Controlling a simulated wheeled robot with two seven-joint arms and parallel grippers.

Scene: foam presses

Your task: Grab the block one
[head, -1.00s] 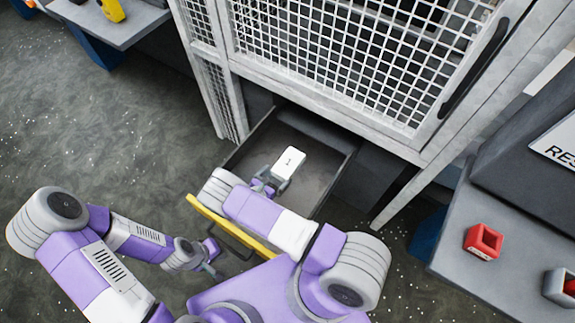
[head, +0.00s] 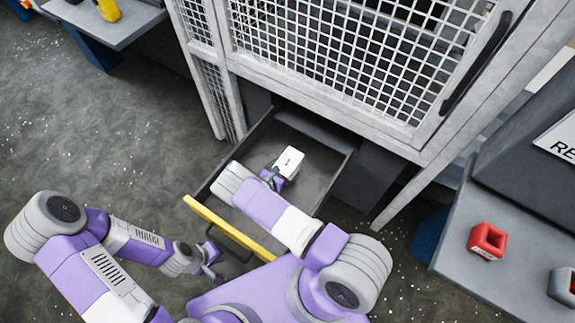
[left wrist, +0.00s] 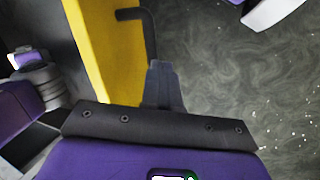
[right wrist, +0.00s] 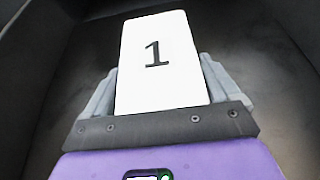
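The white block (head: 289,160) marked "1" is in the open drawer, and it also fills the middle of the right wrist view (right wrist: 160,75). My right gripper (head: 276,172) is at the block, with one grey finger along each side of it. The fingers look very close to its sides, but the block's top hides their inner faces, so I cannot tell whether they grip it. My left gripper (head: 212,275) is empty outside the drawer, by its yellow front; its fingers are together in the left wrist view (left wrist: 163,80).
The drawer (head: 325,172) is grey with a yellow front edge (head: 232,228) and dark handle, below a mesh-fronted cabinet (head: 340,60). Another table (head: 120,30) is at upper left.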

